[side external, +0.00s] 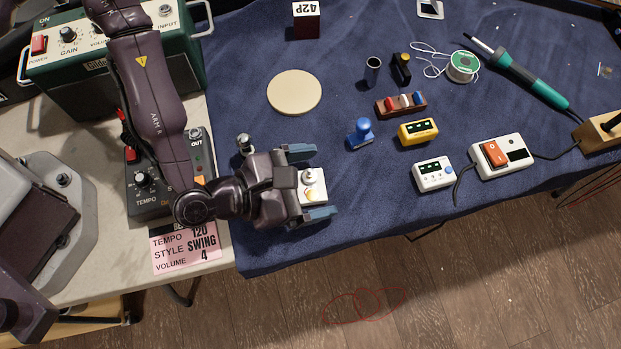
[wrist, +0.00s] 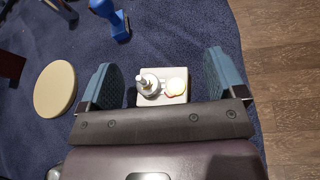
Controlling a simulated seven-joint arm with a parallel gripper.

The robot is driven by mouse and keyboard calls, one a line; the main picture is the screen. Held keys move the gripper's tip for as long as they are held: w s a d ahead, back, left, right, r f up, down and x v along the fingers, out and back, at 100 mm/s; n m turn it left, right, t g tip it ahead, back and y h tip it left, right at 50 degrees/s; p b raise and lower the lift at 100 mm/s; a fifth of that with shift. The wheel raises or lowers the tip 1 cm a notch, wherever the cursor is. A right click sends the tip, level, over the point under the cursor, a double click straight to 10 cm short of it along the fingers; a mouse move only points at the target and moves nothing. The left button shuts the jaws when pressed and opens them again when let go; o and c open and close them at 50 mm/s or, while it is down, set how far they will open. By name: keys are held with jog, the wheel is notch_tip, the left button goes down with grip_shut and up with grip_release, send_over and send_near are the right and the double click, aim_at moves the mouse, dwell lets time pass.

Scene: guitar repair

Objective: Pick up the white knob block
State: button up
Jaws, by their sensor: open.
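The white knob block (side external: 312,190) lies on the blue cloth near its front left edge. My gripper (side external: 314,184) is open, with one blue finger on each side of the block. In the wrist view the fingers of my gripper (wrist: 165,80) stand apart from the block with a gap on both sides. The near part of the block is hidden behind the gripper body.
A cream disc (side external: 294,92) and a blue stamp-like piece (side external: 361,134) lie on the cloth nearby. A yellow box (side external: 418,131), a white box with buttons (side external: 434,174) and a soldering iron (side external: 520,75) are further right. The cloth's front edge drops to the wooden floor (side external: 400,270).

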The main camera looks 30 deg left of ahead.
aim_at(313, 188)
jog(key=shift+w, duration=0.1)
jog(key=c, duration=1)
notch_tip(313, 188, up, 10)
dwell(0.4)
